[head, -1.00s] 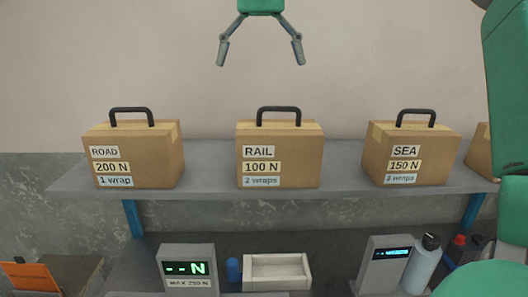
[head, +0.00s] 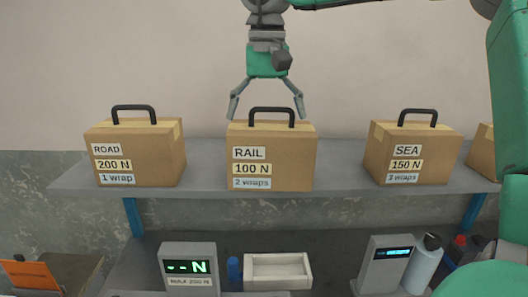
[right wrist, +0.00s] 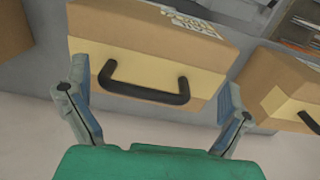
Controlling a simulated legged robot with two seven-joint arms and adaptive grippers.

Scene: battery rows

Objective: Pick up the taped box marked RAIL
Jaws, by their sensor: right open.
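The taped box marked RAIL (head: 271,158) stands on the shelf in the middle of the head view, labelled 100 N and 2 wraps. It has a black handle (head: 272,112) on top. My right gripper (head: 267,116) is open above the box, its two fingers spread to either side of the handle, not closed on it. In the right wrist view the RAIL box (right wrist: 150,40) is ahead, with its handle (right wrist: 148,92) between the open fingers (right wrist: 152,112). I cannot tell whether the fingertips touch the box. My left gripper is not in view.
The ROAD box (head: 135,155) stands left and the SEA box (head: 413,155) right on the grey shelf (head: 345,180), with gaps between. Another box (head: 482,152) is partly hidden at the right. Below are a force display (head: 189,268), a white tray (head: 278,283) and bottles (head: 424,265).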

